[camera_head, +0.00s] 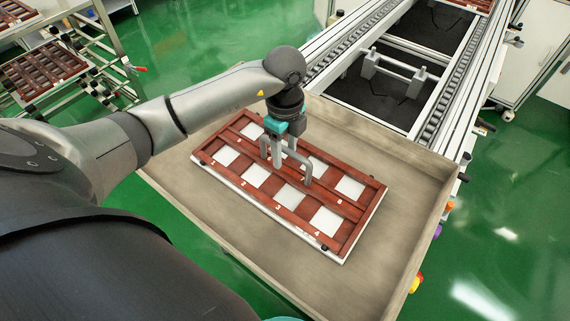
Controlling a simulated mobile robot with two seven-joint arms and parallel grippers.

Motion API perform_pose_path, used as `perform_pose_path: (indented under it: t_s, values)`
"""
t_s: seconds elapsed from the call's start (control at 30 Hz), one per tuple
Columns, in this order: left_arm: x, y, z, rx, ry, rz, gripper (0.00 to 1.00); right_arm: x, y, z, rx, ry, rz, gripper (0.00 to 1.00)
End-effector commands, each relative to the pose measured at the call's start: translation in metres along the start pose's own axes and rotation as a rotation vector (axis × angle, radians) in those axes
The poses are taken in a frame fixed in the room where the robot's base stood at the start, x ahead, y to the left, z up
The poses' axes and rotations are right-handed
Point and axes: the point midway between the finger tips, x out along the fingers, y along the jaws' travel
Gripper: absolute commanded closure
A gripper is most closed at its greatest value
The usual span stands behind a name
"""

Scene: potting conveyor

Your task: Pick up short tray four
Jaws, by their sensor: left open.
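A reddish-brown frame (262,204) with two rows of white square cells lies on the grey-brown bench. Small numbers mark its cells. The cell marked 4 (326,221) is at the near right end of the front row. I cannot tell whether each cell is a separate short tray. My left gripper (287,168) is open and empty, pointing down over the middle of the frame. Its fingers hide part of the middle cells. I cannot tell whether the fingertips touch the frame. My right gripper is not in view.
The bench (410,192) has a raised rim and bare room around the frame. A roller conveyor (462,88) runs away behind it. A rack (92,68) with similar brown trays (42,70) stands at the upper left. Coloured buttons (416,282) line the bench's right side.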

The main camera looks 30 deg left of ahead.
Motion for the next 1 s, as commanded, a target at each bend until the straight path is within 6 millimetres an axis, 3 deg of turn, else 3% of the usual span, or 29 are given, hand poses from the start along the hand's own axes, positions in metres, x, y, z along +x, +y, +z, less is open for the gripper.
perform_pose_path:
  t_s: [0.07, 0.53, 1.0]
  values:
    - [0.0001, 0.0001, 0.0002, 0.0, 0.0, 0.0, 0.48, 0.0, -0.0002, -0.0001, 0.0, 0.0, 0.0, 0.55]
    - [-0.0001, 0.0, 0.0, 0.0, 0.0, 0.0, 1.0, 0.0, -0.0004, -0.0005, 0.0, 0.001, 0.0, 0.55]
    - [-0.0001, 0.0, -0.0001, 0.0, 0.0, 0.0, 1.0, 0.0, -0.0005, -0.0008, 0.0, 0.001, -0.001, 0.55]
